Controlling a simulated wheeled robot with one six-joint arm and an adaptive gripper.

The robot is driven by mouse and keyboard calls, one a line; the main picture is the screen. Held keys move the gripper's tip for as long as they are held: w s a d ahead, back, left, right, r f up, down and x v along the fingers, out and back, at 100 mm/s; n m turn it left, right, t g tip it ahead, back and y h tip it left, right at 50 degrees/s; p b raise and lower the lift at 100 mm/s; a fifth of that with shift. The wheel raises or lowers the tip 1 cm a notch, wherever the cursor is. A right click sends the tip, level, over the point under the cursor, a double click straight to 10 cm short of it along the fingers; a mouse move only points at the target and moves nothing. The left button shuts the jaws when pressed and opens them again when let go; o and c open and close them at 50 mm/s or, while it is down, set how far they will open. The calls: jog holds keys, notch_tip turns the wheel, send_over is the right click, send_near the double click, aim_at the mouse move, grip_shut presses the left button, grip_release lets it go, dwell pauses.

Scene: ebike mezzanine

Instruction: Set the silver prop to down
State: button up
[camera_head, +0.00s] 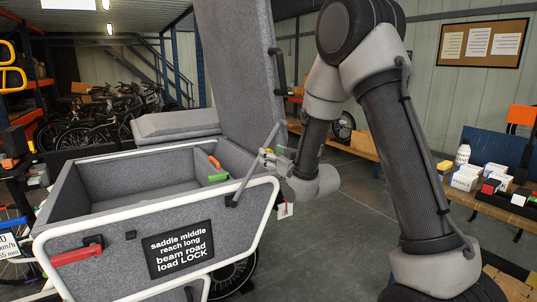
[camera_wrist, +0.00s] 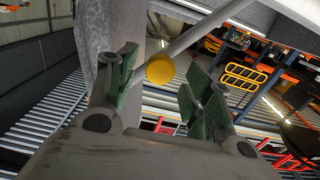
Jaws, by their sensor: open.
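The silver prop (camera_head: 246,180) is a thin rod standing tilted at the right side of the grey cargo box (camera_head: 100,240), below the raised grey lid (camera_head: 238,60). My gripper (camera_head: 268,158) is beside the rod near the box's right rim. The rod's lower joint is small in the head view.
A red latch (camera_head: 77,252) and a black label (camera_head: 180,249) are on the box front. An orange and a green item sit inside the box's right end. A bench (camera_head: 490,203) with small boxes stands at the right. Bicycles (camera_head: 105,112) stand behind; grey floor shows between.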

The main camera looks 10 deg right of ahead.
jog(key=shift+x, duration=1.4)
jog(key=shift+d, duration=0.1)
grip_shut()
jog(key=shift+r, duration=0.1)
